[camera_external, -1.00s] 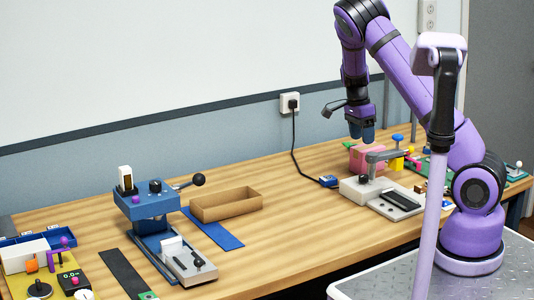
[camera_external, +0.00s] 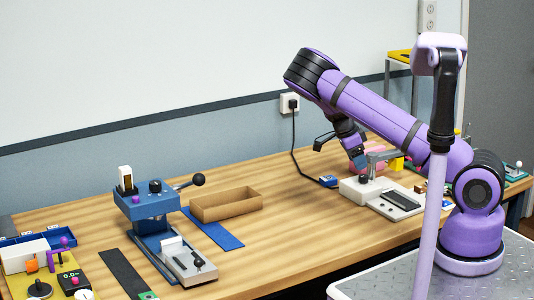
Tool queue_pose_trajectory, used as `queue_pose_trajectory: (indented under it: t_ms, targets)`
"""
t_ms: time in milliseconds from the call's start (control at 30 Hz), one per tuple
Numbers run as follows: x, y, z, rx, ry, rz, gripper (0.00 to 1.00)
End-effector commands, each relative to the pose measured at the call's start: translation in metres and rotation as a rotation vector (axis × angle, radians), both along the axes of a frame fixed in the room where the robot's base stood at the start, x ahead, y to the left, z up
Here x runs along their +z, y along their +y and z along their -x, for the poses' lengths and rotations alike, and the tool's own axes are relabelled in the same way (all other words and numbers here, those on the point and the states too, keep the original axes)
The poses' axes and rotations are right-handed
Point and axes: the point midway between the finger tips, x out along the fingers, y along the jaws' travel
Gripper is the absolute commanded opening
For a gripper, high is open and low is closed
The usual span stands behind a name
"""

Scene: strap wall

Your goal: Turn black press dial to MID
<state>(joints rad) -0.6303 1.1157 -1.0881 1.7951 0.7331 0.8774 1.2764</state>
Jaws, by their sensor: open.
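The blue press (camera_external: 152,207) stands on the bench at left, with a black dial (camera_external: 155,186) on its top. A pale grey device (camera_external: 359,191) at right also has a small black knob (camera_external: 363,179) near its grey arm. I cannot tell from this view which setting either points to. My gripper (camera_external: 359,162) is open and empty, tilted downward just above the grey device's black knob, at its back. Whether the fingertips touch anything there cannot be told. It is far from the blue press.
A black-knobbed lever (camera_external: 197,180) sticks out right of the blue press. A cardboard tray (camera_external: 226,205) and a blue mat (camera_external: 222,236) lie beside it. The bench between the tray and grey device is clear.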

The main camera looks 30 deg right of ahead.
Motion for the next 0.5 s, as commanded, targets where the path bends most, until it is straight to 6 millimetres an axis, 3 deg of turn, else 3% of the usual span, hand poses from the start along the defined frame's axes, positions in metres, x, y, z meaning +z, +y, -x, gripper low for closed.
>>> queue_pose_trajectory:
  t_ms: [200,500]
  targets:
    - [-0.033,-0.013,0.006,-0.002,0.002,0.0,0.59]
    - [-0.05,-0.019,0.008,0.0,0.0,-0.001,0.59]
